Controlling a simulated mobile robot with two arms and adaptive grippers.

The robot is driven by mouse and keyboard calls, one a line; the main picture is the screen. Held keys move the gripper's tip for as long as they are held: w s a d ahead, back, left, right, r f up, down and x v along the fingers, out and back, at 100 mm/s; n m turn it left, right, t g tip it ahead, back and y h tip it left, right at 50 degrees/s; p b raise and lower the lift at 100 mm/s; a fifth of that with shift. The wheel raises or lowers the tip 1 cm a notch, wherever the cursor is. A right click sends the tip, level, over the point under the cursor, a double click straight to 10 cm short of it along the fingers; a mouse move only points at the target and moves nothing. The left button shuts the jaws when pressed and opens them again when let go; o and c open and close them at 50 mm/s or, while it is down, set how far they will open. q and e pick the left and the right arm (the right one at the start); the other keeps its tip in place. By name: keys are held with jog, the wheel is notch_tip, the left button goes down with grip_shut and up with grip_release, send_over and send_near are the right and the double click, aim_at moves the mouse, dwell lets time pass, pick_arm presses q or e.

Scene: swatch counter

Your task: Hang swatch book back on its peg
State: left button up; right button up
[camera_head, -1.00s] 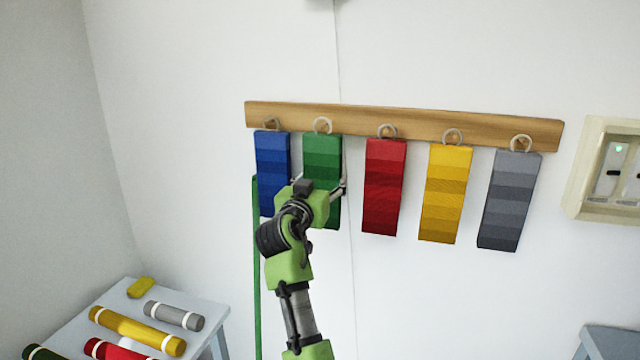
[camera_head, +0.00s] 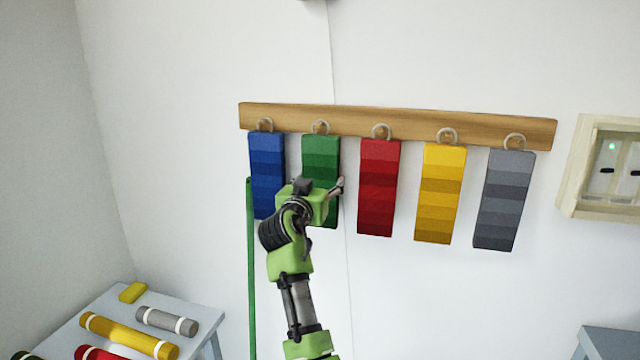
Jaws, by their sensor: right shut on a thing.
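The green swatch book (camera_head: 320,155) hangs nearly upright at the wooden peg rail (camera_head: 400,122), between the blue and red books. Its ring (camera_head: 320,127) shows in front of the rail at the second peg from the left; I cannot tell whether the ring is fully over the peg. My right gripper (camera_head: 327,192) is shut on the green book and covers its lower left part. One finger shows at the book's right edge; the other is hidden. My left gripper is not in view.
Blue (camera_head: 266,165), red (camera_head: 379,190), yellow (camera_head: 441,195) and grey (camera_head: 504,200) swatch books hang on the rail. A thin green upright strip (camera_head: 251,270) stands left of my arm. A table (camera_head: 205,310) with rolls is lower left; a wall box (camera_head: 606,170) is right.

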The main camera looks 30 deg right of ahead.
dwell(0.4)
jog(key=o, duration=1.4)
jog(key=shift+o, duration=0.2)
